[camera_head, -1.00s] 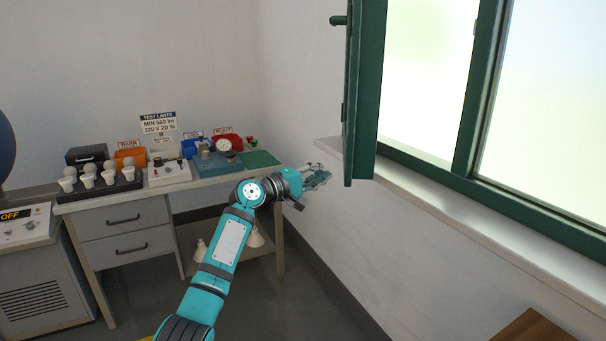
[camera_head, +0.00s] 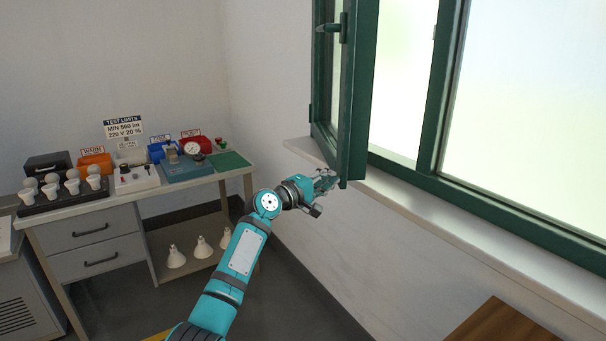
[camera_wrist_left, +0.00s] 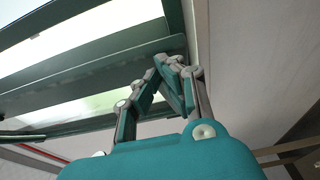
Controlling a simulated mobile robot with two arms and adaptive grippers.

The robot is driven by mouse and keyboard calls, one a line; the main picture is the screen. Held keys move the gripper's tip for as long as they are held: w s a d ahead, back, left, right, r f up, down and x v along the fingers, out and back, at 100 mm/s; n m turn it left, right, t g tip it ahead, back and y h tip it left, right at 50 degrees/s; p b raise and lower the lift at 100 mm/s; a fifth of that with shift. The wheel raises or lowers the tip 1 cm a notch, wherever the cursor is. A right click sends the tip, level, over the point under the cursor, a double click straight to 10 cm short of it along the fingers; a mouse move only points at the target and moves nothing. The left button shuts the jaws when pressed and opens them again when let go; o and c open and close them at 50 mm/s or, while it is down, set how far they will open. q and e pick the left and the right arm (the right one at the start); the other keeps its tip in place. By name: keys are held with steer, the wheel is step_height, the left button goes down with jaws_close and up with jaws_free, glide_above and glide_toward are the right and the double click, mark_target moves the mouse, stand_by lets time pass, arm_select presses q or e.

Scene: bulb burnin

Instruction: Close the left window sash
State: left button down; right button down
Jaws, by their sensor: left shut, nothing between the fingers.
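The left window sash (camera_head: 358,95) is a green frame that stands open, swung into the room, with a handle (camera_head: 343,28) near its top. My left gripper (camera_head: 332,178) is shut and empty at the lower part of the sash, on its left side and above the sill. In the left wrist view, the gripper's fingers (camera_wrist_left: 168,62) are closed together close to the green sash bar (camera_wrist_left: 100,72). I cannot tell whether they touch it. My right gripper is not in view.
The white sill (camera_head: 420,208) runs under the green window frame (camera_head: 432,90). A bench (camera_head: 110,200) with bulbs, coloured bins and test gear stands at the left. A brown wooden surface (camera_head: 500,325) is at the lower right. The floor between is clear.

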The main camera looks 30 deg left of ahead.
arm_select(q)
steer(key=w+d+b, duration=0.2)
steer(key=w+d, duration=0.2)
steer(key=w+d+y+b, duration=0.1)
steer(key=w+d+b, duration=0.1)
steer(key=d, duration=0.3)
steer(key=w+d+n+y+b, duration=0.1)
steer(key=w+d+b, duration=0.1)
steer(key=w+d, duration=0.2)
steer(key=shift+w+d+f+t, duration=0.15)
steer(key=shift+w+d+f, duration=0.05)
steer(key=shift+w, duration=0.2)
steer(key=shift+w+d+f+t, duration=0.15)
steer(key=shift+w+d, duration=0.05)
steer(key=shift+w, duration=0.2)
steer(key=shift+w+d+r+b, duration=0.15)
steer(key=shift+d+r+b, duration=0.1)
steer(key=shift+d+b, duration=0.15)
steer(key=shift+r, duration=0.15)
